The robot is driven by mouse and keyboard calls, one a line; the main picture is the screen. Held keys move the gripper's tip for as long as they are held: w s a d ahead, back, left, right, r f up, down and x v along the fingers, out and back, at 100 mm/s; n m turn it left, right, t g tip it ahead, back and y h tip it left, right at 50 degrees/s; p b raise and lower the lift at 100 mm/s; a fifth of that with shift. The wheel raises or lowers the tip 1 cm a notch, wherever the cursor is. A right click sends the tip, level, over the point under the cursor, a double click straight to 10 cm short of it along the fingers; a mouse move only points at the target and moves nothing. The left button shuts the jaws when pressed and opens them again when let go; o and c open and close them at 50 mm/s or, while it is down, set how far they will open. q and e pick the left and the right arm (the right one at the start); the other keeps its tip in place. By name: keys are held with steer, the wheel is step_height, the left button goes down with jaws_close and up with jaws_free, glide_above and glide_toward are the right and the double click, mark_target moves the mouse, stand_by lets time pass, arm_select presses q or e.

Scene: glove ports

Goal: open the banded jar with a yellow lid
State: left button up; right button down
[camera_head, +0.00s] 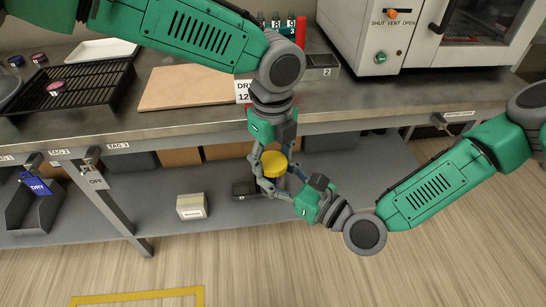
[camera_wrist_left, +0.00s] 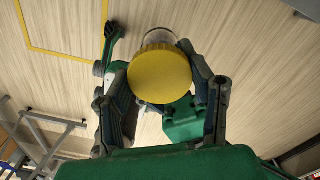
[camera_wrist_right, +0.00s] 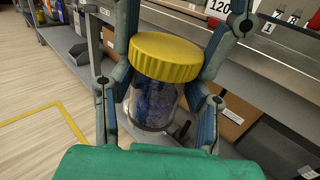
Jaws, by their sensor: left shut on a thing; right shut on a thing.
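The jar with a ridged yellow lid (camera_head: 276,161) is held in the air in front of the bench edge. In the right wrist view its clear body (camera_wrist_right: 153,103) shows dark blue contents below the yellow lid (camera_wrist_right: 166,57); I cannot make out a band. My left gripper (camera_head: 275,168) reaches down from above, its fingers on both sides of the lid, which faces its camera in the left wrist view (camera_wrist_left: 160,75). My right gripper (camera_head: 272,181) comes from the lower right, its fingers around the jar body. The lid sits on the jar. The fingers hide most of the body in the head view.
The metal bench (camera_head: 205,122) carries a brown board (camera_head: 185,88), a black rack (camera_head: 85,84) and a white oven-like cabinet (camera_head: 395,40). A lower shelf (camera_head: 345,172) holds boxes, including a small white one (camera_head: 191,206). The wooden floor in front is clear.

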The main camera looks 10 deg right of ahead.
arm_select(q)
steer(key=n, duration=0.4)
steer(key=shift+r+n, duration=0.1)
steer(key=shift+n, duration=0.3)
steer(key=n, duration=0.7)
steer(key=shift+d, duration=0.2)
steer(key=o, duration=1.3)
steer(key=shift+a, duration=0.1)
